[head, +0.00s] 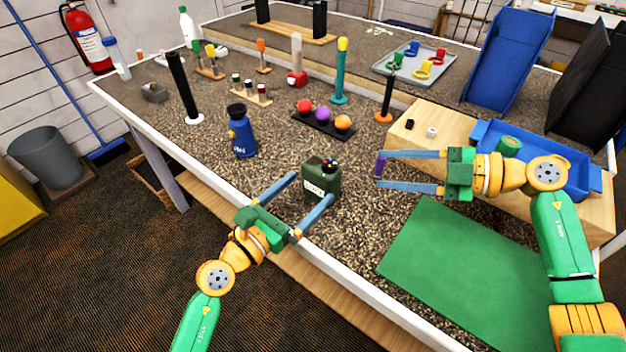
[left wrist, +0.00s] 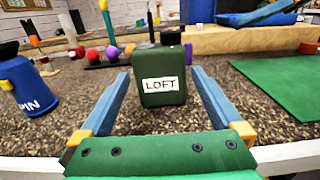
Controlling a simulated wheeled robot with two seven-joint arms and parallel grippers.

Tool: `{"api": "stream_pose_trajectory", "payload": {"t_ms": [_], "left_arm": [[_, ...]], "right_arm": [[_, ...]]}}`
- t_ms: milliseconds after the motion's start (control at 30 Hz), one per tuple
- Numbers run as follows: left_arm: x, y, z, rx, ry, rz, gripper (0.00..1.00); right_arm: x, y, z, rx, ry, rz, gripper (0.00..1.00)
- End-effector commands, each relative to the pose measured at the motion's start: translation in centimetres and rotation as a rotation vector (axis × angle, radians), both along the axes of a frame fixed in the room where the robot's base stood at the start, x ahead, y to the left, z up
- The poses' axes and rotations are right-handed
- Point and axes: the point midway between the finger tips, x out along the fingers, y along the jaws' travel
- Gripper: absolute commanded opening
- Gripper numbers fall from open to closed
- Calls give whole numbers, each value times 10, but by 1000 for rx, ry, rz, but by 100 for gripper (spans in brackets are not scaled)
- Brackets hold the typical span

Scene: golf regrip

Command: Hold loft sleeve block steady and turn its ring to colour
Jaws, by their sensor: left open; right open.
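The loft sleeve block (head: 318,183) is a dark green block standing upright on the speckled bench, with a white LOFT label facing me in the left wrist view (left wrist: 160,98). A dark round part with small red spots, seemingly its ring (head: 329,165), is on top; it looks black in the left wrist view (left wrist: 171,36). My left gripper (head: 311,189) is open, its blue fingers reaching to either side of the block's near part, not closed on it. My right gripper (head: 379,169) is open to the right of the block, beside a small purple piece (head: 379,164).
A blue SPIN bottle (head: 242,136) stands left of the block. A rack with coloured balls (head: 323,118) is behind it. A green mat (head: 458,262) lies right, near the white bench edge. A blue tray (head: 561,163) on a wooden box stands behind my right arm.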

Motion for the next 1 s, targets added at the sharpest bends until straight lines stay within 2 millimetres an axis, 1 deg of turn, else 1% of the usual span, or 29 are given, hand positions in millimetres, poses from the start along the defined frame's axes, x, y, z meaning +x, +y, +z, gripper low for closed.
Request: {"api": "stream_pose_trajectory", "payload": {"t_ms": [33, 100, 200, 300, 433, 700, 733, 767, 800, 867, 900, 967, 1000], "left_arm": [[12, -8, 1, -6, -1, 1, 100], [26, -19, 2, -6, -1, -1, 100], [45, -33, 1, -6, 1, 0, 100], [60, -42, 1, -7, 2, 1, 100], [69, -50, 1, -5, 1, 1, 100], [71, -51, 0, -5, 3, 2, 100], [71, -51, 0, -5, 3, 2, 95], [71, -51, 0, -5, 3, 2, 86], [71, -51, 0, -5, 3, 2, 76], [71, -51, 0, -5, 3, 2, 60], [71, -51, 0, -5, 3, 2, 49], [71, -51, 0, -5, 3, 2, 32], [71, -51, 0, -5, 3, 2, 26]], "right_arm": [[0, 0, 0, 0, 0, 0, 50], [0, 0, 0, 0, 0, 0, 50], [0, 0, 0, 0, 0, 0, 50], [0, 0, 0, 0, 0, 0, 50], [0, 0, 0, 0, 0, 0, 50], [0, 0, 0, 0, 0, 0, 50], [0, 0, 0, 0, 0, 0, 50], [0, 0, 0, 0, 0, 0, 50], [0, 0, 0, 0, 0, 0, 50], [0, 0, 0, 0, 0, 0, 50], [0, 0, 0, 0, 0, 0, 50], [0, 0, 0, 0, 0, 0, 50], [0, 0, 0, 0, 0, 0, 50]]}}
